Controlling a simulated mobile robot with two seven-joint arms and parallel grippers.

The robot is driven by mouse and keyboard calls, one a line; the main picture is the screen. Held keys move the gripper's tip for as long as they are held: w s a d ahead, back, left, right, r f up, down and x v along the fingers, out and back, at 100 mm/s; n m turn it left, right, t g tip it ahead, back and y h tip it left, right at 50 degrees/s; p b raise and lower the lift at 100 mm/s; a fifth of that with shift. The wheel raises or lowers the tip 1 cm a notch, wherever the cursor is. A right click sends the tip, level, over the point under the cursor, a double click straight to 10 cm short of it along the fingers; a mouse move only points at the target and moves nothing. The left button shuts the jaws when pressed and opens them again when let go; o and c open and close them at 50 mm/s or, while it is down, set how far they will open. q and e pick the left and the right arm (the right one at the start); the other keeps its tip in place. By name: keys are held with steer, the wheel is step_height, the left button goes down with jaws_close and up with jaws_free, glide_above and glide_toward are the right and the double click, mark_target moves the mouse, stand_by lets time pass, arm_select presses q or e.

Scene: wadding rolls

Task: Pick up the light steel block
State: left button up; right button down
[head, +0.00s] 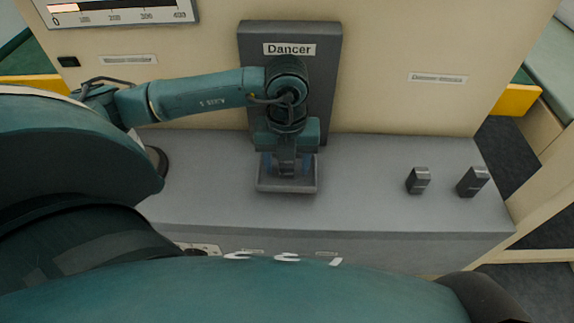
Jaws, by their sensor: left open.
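Two small steel blocks stand on the right of the grey ledge: a slightly smaller one (418,180) and a slightly larger one (472,182) to its right. My left gripper (287,168) points down over a shallow grey tray (287,187) below the "Dancer" sign, well left of both blocks. Its jaws are open. My wrist hides most of the tray's inside, so I cannot tell whether anything lies between the fingers. My right gripper is not in view.
The grey ledge (365,205) is clear between the tray and the blocks. A dark upright plate labelled "Dancer" (290,50) stands behind the tray against the cream panel (410,50). A gauge (120,12) is at the upper left.

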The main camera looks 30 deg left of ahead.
arm_select(q)
steer(key=shift+c, duration=0.4)
jaws_close()
